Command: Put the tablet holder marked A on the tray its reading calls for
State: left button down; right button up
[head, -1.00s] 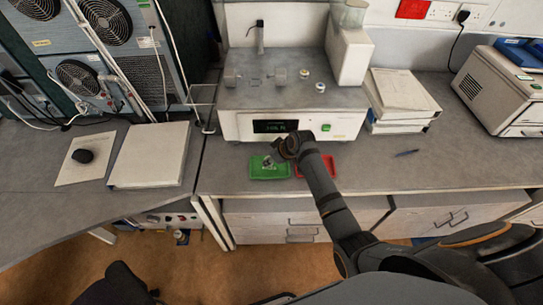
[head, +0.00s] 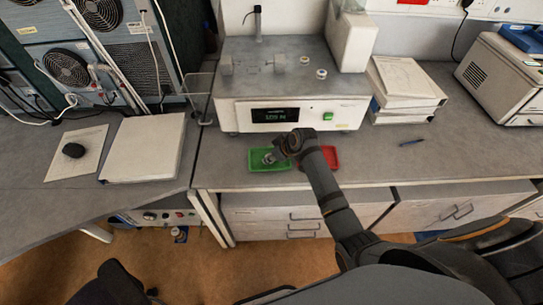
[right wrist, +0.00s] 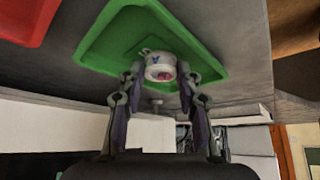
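The tablet holder marked A is a small white piece with a dark blue letter A and a reddish spot in the right wrist view (right wrist: 159,66). It is on or just over the green tray (right wrist: 110,32), which also shows in the head view (head: 257,165). My right gripper (right wrist: 162,70) has its fingers on either side of the holder, apart, with a small gap visible. In the head view my right gripper (head: 274,155) is over the green tray. The red tray (head: 331,153) is to its right, partly hidden by my arm. My left gripper is not in view.
A white and grey machine (head: 348,115) stands behind the trays; its small display (head: 275,115) is too blurred to read. Two small white pieces (head: 321,74) sit on its top. Books (head: 408,85) and a pen (head: 412,143) lie to the right, a white binder (head: 145,148) to the left.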

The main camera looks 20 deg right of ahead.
jog(key=o, duration=0.3)
jog(key=shift+w+f, duration=0.1)
jog(key=shift+w, duration=0.05)
jog(key=shift+a, duration=0.1)
jog(key=shift+r, duration=0.45)
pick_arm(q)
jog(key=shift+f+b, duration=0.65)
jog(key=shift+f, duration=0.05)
pick_arm(e)
jog(key=v, duration=1.1)
jog(key=shift+s+r, duration=0.2)
jog(key=shift+s, duration=0.05)
jog(key=shift+s, duration=0.1)
